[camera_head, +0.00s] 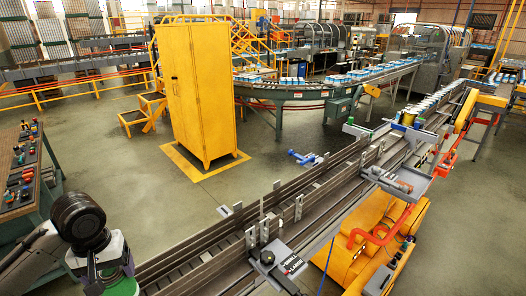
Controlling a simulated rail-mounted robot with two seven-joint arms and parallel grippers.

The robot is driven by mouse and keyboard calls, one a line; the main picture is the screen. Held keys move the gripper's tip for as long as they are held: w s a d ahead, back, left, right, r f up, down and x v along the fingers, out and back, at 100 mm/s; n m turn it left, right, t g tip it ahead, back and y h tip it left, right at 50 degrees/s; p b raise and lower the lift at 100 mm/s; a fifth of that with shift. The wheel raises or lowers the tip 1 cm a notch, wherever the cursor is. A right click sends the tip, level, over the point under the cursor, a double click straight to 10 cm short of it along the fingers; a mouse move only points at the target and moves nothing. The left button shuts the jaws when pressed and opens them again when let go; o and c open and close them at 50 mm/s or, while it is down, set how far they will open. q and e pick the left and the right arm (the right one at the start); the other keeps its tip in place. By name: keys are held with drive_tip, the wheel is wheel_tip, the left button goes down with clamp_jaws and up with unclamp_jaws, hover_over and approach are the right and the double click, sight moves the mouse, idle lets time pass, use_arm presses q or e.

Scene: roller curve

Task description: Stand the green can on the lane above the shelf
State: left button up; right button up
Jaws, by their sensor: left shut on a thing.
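My left gripper (103,266) is at the bottom left, shut on the green can (122,286). Only part of the can shows at the bottom edge; its lower part is cut off. It is beside the near left end of the long metal lane (330,180), which runs diagonally up to the right between rails. A small grey shelf (412,192) with a few small items on it sticks out from the lane's right side. I cannot tell if the can touches anything but the gripper. My right gripper is not in view.
An orange machine (375,235) is right of the lane. A yellow cabinet (197,90) stands behind on open floor.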

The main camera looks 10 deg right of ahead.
use_arm(q)
drive_tip(key=w+a+r+p, duration=0.15)
drive_tip(key=a+r, duration=0.25)
drive_tip(key=a, duration=0.4)
wheel_tip(320, 180, down, 18)
drive_tip(key=p, duration=0.2)
drive_tip(key=shift+a+f, duration=0.2)
drive_tip(key=shift+a, duration=0.2)
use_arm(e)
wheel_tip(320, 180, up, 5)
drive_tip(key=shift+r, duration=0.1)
use_arm(q)
drive_tip(key=shift+p, duration=0.3)
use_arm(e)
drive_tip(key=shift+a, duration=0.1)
use_arm(q)
drive_tip(key=o, duration=0.5)
drive_tip(key=shift+f, duration=0.15)
drive_tip(key=o, duration=0.5)
wheel_tip(320, 180, up, 12)
drive_tip(key=shift+r+b, duration=0.2)
drive_tip(key=shift+b, duration=1)
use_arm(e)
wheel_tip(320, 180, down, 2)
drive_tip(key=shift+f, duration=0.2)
